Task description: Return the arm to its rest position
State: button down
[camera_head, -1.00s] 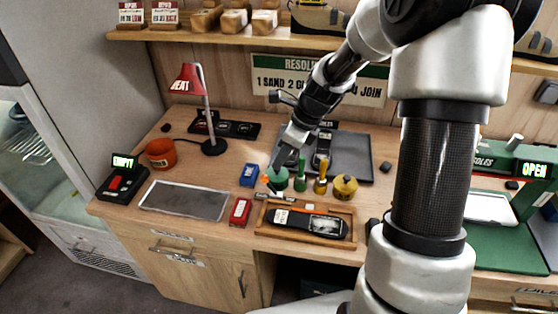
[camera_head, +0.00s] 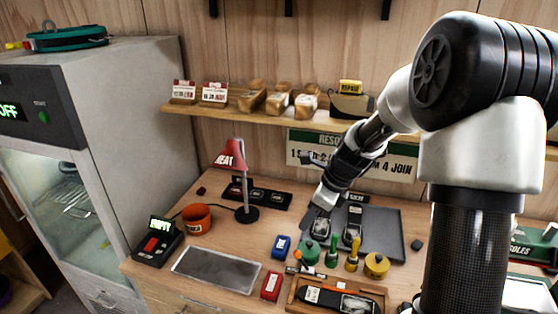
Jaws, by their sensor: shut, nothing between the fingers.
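My arm rises at the right of the head view and bends over the workbench (camera_head: 215,247). My gripper (camera_head: 306,226) points down above the bench, near a green round pot (camera_head: 309,252) and a blue block (camera_head: 281,246). Its fingers look closed and hold nothing. They are small and partly blurred against the things behind them.
A red lamp (camera_head: 232,155), an orange cup (camera_head: 196,219) and a grey mat (camera_head: 216,268) stand or lie left of the gripper. A wooden tray (camera_head: 293,296) holds a climbing shoe (camera_head: 340,300). A shelf (camera_head: 220,112) runs behind, and a cabinet (camera_head: 130,110) stands left.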

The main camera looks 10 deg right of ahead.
jog(key=s+r+n+t+h, duration=0.1)
jog(key=s+r+n+h, duration=0.1)
jog(key=s+r+n, duration=0.6)
jog(key=s+r+n+t+h, duration=0.1)
jog(key=s+r+n+t, duration=0.1)
jog(key=s+r+n, duration=0.7)
jog(key=s+n, duration=0.7)
jog(key=shift+s+a+r+h, duration=0.25)
jog(key=shift+r+h, duration=0.05)
jog(key=shift+h, duration=0.1)
